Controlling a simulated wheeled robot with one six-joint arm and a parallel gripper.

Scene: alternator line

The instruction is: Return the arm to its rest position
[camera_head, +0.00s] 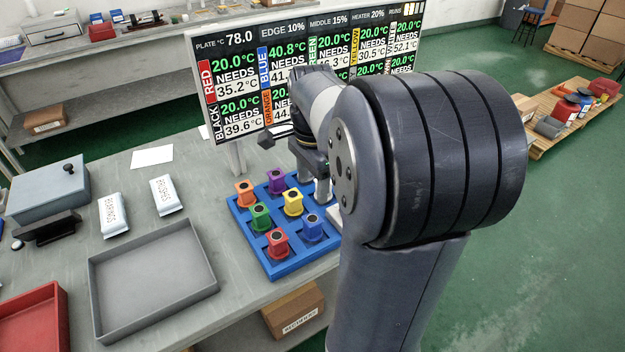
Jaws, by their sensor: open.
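My arm fills the right middle of the head view, its large dark joint nearest the camera. It reaches away toward the display board. My gripper (313,184) is small and partly hidden behind my own arm. It points down over the back right of the blue tray (283,269), with its pale fingers apart. I see nothing held between them. The tray holds several coloured blocks with dark round tops: orange (244,194), purple (276,184), yellow (293,204), green (260,218), red (277,246) and blue (312,230). The tray's right side is hidden by my arm.
The display board (235,130) stands close behind my gripper. An empty grey tray (205,255), a red tray (58,318), two white packets (112,216) (166,195) and a grey box (48,192) are on the bench at left. Open green floor lies at right, with a loaded pallet (545,145).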

